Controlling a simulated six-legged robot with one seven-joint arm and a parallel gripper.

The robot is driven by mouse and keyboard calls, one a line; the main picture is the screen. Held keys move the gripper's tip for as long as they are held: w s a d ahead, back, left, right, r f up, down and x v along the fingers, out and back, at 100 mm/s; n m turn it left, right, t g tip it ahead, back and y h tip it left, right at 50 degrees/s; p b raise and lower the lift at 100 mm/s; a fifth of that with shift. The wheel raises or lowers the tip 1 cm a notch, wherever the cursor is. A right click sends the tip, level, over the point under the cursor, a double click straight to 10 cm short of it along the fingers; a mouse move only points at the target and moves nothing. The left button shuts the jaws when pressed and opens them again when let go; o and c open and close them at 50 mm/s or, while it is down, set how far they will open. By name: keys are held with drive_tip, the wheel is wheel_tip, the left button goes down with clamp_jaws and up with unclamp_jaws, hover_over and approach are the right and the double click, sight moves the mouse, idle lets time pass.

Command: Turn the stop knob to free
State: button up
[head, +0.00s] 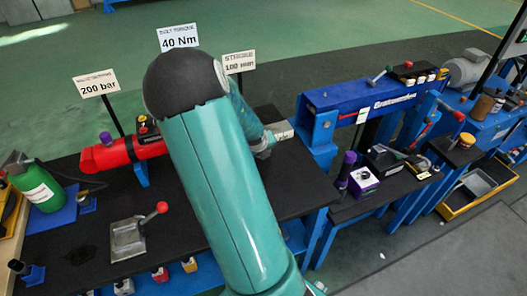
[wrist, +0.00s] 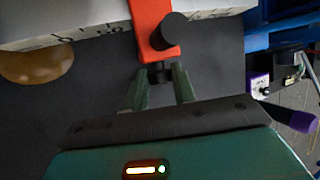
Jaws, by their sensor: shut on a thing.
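In the wrist view an orange stop block (wrist: 152,15) sits across a pale scale (wrist: 95,28) with dark marks. A large round black knob (wrist: 174,31) stands out from the block. A smaller dark knob (wrist: 159,72) is at the block's near end. My gripper (wrist: 160,76) has its two green fingers closed on this smaller knob, whose sides they partly hide. Any free or locked marking is not readable. In the head view my arm hides the stop, and only a part of my gripper (head: 264,146) shows past it.
A brass-coloured round thing (wrist: 36,64) lies left in the wrist view. In the head view a red cylinder (head: 123,152) and a grey block with a red-knobbed lever (head: 128,238) are left of my arm. A blue beam (head: 345,98) stands right. Some black bench top is clear.

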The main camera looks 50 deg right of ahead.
drive_tip(key=shift+w+a+f+n+g+h, duration=0.15)
drive_tip(key=shift+g+h, duration=0.1)
drive_tip(key=shift+h, duration=0.2)
drive_tip(key=shift+s+n+g+h, duration=0.1)
drive_tip(key=shift+g+h, duration=0.1)
drive_tip(key=shift+h, duration=0.3)
drive_tip(key=shift+w+a+f+n+g+h, duration=0.15)
drive_tip(key=shift+g+h, duration=0.1)
drive_tip(key=shift+h, duration=0.2)
drive_tip(key=shift+s+r+h, duration=0.1)
drive_tip(key=shift+h, duration=0.2)
drive_tip(key=o, duration=1)
drive_tip(key=shift+s+d+r+m+t+y, duration=0.15)
drive_tip(key=shift+t+y, duration=0.1)
drive_tip(key=shift+y, duration=0.3)
drive_tip(key=shift+w+d+f+m+t+y, duration=0.1)
drive_tip(key=shift+t+y, duration=0.1)
drive_tip(key=shift+y, duration=0.3)
drive_tip(key=shift+s+d+r+m+t+y, duration=0.15)
drive_tip(key=shift+t+y, duration=0.1)
drive_tip(key=shift+y, duration=0.3)
drive_tip(key=shift+t+y, duration=0.3)
drive_tip(key=shift+y, duration=0.2)
